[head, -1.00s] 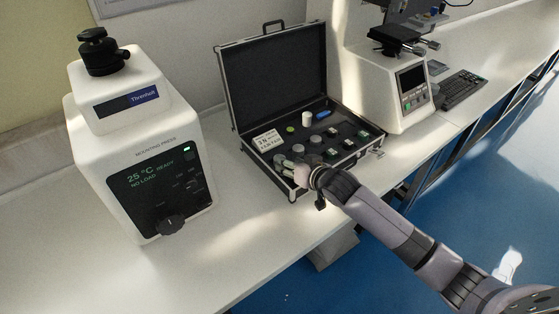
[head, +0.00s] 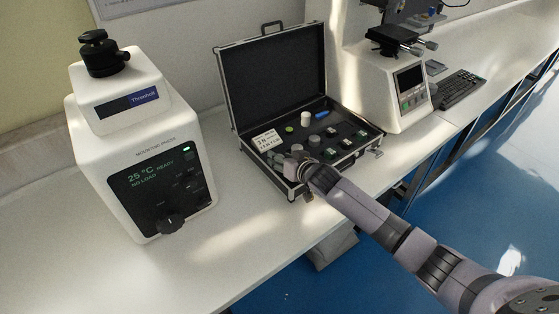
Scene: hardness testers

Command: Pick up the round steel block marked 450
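An open black case (head: 272,90) with metal edges stands on the white bench. Several small round grey blocks sit in its dark foam; one grey block (head: 314,141) shows just beyond my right gripper. Their markings are too small to read, so I cannot tell which is marked 450. My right gripper (head: 288,163) is over the front left part of the case, low among the blocks there. Its fingers are small and partly hidden by the wrist, and I cannot tell whether they are open or hold anything. My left gripper is not in view.
A white mounting press (head: 140,140) stands left of the case. A white tester with a screen (head: 392,85) stands to the right, with a keyboard (head: 458,90) beyond it. A printed card (head: 267,140) lies in the case. Bench space in front of the press is clear.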

